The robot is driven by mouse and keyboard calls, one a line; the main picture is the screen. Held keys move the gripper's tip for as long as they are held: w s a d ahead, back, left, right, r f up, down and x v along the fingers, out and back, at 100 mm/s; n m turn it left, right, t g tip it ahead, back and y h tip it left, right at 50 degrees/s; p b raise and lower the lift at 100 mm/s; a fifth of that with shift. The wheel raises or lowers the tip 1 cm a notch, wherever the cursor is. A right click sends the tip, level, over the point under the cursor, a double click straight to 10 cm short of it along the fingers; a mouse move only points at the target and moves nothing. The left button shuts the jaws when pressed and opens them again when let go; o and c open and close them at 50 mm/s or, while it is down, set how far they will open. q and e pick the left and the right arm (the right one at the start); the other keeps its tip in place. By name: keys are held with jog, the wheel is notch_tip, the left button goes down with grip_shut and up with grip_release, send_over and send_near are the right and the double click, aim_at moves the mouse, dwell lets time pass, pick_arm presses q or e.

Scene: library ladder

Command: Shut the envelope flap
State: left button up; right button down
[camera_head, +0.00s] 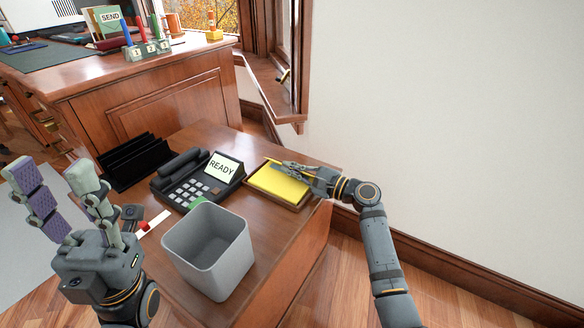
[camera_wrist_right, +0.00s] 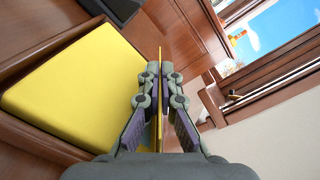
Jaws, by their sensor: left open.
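A flat yellow block, perhaps a pad (camera_head: 277,186), lies in a shallow wooden tray (camera_head: 292,207) on the side table. It also shows at left in the right wrist view (camera_wrist_right: 75,90). My right gripper (camera_head: 285,167) is over the tray's back edge. In the wrist view its fingers (camera_wrist_right: 160,75) are closed on a thin yellow sheet (camera_wrist_right: 160,53), seen edge-on; I cannot tell whether it is a flap. My left gripper (camera_head: 52,178) is open and empty, fingers up. A green item marked SEND (camera_head: 108,22) stands on the far desk; its flap is unclear.
The side table also holds a black letter rack (camera_head: 133,160), a black phone (camera_head: 190,185), a READY card (camera_head: 222,167) and a grey bin (camera_head: 208,250) in front. A wall is at right, a window sill (camera_head: 270,90) behind. A numbered pen holder (camera_head: 147,50) is on the desk.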

jog(key=c, duration=1.6)
grip_release()
jog(key=v, duration=1.2)
